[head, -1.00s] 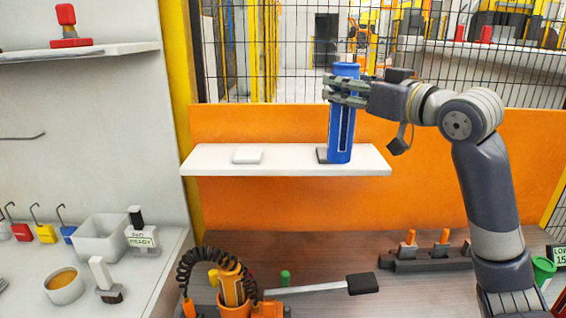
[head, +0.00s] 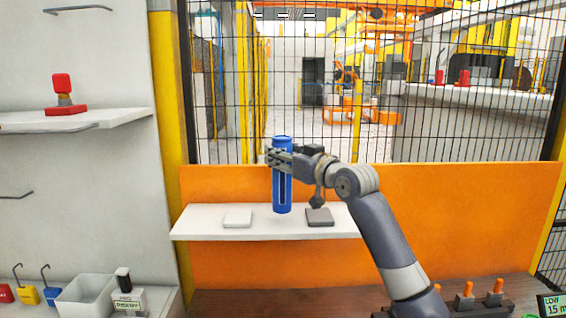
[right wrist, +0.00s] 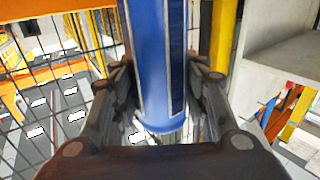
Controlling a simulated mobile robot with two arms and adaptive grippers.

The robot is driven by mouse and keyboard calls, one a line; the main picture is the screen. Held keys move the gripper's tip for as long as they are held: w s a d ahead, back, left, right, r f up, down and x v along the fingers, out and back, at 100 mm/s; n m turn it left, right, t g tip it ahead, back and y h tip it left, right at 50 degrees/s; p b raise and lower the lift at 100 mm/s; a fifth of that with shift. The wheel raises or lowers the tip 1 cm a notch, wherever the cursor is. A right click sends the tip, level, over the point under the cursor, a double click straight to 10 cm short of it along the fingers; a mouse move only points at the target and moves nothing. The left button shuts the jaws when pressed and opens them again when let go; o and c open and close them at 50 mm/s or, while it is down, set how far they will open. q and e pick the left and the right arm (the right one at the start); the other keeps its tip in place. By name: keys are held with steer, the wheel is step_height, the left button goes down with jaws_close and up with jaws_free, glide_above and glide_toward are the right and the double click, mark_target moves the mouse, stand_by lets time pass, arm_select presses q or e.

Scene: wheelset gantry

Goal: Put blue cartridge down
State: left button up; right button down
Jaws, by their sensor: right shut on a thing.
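The blue cartridge (head: 283,195) is upright in my right gripper (head: 279,159), which is shut around its upper part. The cartridge also shows in the right wrist view (right wrist: 158,70), between the two fingers (right wrist: 160,95). In the head view its lower end appears over the white shelf (head: 200,232), between a white pad (head: 237,218) on the left and a grey pad (head: 319,217) on the right. I cannot tell whether its base touches the shelf. My left gripper is not in view.
A wire fence (head: 225,120) stands behind the shelf, above an orange panel (head: 450,220). A red stamp-like item (head: 64,95) sits on a shelf at the left. A grey-white bin (head: 85,297) stands at the lower left.

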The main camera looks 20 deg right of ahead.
mark_target(282, 175)
step_height(282, 175, down, 3)
steer(key=shift+p, duration=0.6)
steer(key=shift+f, duration=0.1)
steer(key=c, duration=0.9)
jaws_free()
steer(key=shift+s+f, duration=0.1)
steer(key=shift+f, duration=0.05)
steer(key=shift+c, duration=0.2)
steer(key=shift+r, duration=0.2)
